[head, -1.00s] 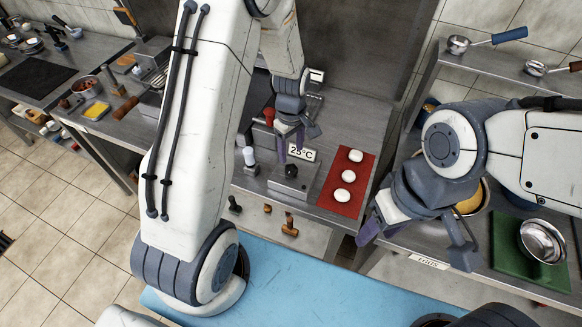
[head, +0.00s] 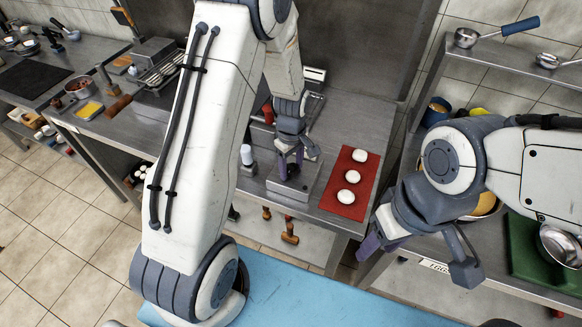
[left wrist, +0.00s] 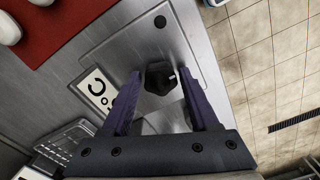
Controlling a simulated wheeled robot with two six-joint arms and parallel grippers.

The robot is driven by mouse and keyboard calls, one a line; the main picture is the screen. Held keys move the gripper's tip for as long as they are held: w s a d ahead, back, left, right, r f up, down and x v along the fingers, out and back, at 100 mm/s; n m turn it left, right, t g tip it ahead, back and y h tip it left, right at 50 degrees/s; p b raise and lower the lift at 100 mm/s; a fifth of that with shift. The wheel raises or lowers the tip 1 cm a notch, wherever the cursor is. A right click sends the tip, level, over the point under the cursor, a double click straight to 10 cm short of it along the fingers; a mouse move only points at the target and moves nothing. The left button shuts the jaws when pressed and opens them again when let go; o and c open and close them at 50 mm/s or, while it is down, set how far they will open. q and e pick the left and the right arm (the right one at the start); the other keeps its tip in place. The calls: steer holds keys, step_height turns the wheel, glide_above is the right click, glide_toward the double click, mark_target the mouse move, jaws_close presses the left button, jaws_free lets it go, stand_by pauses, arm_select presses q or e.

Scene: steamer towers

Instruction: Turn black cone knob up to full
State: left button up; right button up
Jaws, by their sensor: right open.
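The black cone knob (left wrist: 159,79) sits on a metal control box (head: 290,191), which also shows in the left wrist view (left wrist: 142,45). My left gripper (head: 291,168) is over the box and hides the knob in the head view. In the left wrist view its two purple fingers (left wrist: 159,80) stand open on either side of the knob, with small gaps. My right gripper (head: 415,262) is open and empty, over the front of the right counter.
A red mat (head: 343,208) with white buns (head: 346,197) lies just right of the control box. A white-topped bottle (head: 247,158) stands left of it. A green board (head: 525,243) with a metal bowl (head: 561,244) is at the far right.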

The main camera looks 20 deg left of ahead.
arm_select(q)
jaws_close()
steer(key=m, duration=0.4)
steer(key=shift+p, duration=0.4)
steer(key=m, duration=0.6)
steer(key=shift+p, duration=0.35)
steer(key=m, duration=0.3)
steer(key=shift+f+m, duration=0.15)
steer(key=shift+m, duration=0.25)
steer(key=shift+s, duration=0.1)
